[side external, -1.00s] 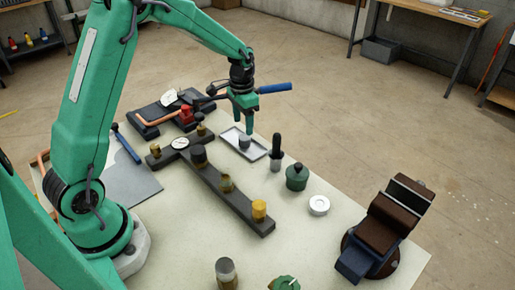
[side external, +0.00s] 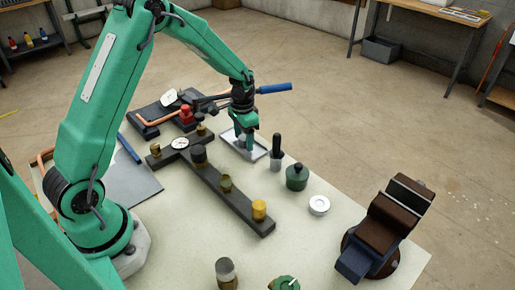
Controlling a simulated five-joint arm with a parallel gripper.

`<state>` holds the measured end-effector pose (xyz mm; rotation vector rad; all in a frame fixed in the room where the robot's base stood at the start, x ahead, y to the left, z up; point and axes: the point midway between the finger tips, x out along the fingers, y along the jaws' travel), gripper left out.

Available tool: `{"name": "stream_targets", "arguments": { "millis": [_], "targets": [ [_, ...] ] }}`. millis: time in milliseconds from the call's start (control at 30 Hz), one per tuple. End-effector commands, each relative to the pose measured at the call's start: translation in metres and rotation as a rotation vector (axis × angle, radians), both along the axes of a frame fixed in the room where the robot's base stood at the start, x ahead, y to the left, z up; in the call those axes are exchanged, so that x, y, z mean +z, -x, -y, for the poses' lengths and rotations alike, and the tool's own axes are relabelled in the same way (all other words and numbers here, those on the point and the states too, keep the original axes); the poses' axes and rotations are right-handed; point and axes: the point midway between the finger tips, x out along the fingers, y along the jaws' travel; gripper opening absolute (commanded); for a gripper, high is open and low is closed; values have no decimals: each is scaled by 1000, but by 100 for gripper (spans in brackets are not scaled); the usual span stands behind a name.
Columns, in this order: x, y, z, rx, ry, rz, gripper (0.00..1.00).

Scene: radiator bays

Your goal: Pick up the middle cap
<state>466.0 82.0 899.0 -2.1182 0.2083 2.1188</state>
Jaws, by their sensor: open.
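My gripper (side external: 246,142) is open and points down over the light tray (side external: 262,154) at the far edge of the table. Its green fingers are beside a small grey cap (side external: 241,142) in the tray and partly hide it. I cannot tell whether they touch it. A dark bar (side external: 212,183) runs across the table with fittings in a row.
A black-handled tool (side external: 277,147) and a dark green pot (side external: 297,177) stand right of the tray. A white ring (side external: 319,205) and a vise (side external: 382,232) are further right. A red valve (side external: 186,114) and copper pipe are at the left.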

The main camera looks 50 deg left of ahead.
Motion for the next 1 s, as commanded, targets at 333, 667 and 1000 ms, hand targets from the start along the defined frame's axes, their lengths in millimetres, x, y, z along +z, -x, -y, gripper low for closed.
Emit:
{"name": "stream_targets", "arguments": {
  "millis": [333,667,1000],
  "targets": [
    [0,0,0,0,0,0,59],
    [0,0,0,0,0,0,16],
    [1,0,0,0,0,1,10]
  ]
}}
